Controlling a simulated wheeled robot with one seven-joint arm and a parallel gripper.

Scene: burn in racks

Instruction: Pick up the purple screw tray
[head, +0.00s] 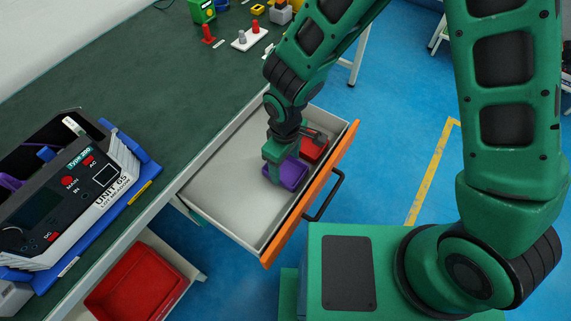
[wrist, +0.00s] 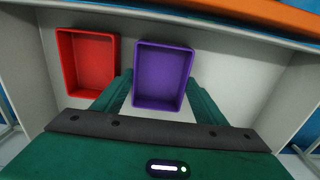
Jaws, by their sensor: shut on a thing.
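The purple screw tray (head: 292,174) is a small open box inside the pulled-out drawer, and it looks empty in the wrist view (wrist: 163,76). My gripper (wrist: 160,98) reaches down into the drawer with one finger on each side of the purple tray, shut on it. In the head view my gripper (head: 274,172) covers the tray's left part. I cannot tell whether the tray rests on the drawer floor or is slightly raised.
A red tray (wrist: 88,62) lies left of the purple one in the wrist view, also seen in the head view (head: 314,150). The drawer (head: 222,190) has an orange front (head: 318,193) with a dark handle (head: 328,197). A Unit 65 device (head: 75,195) stands on the green bench (head: 130,75).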

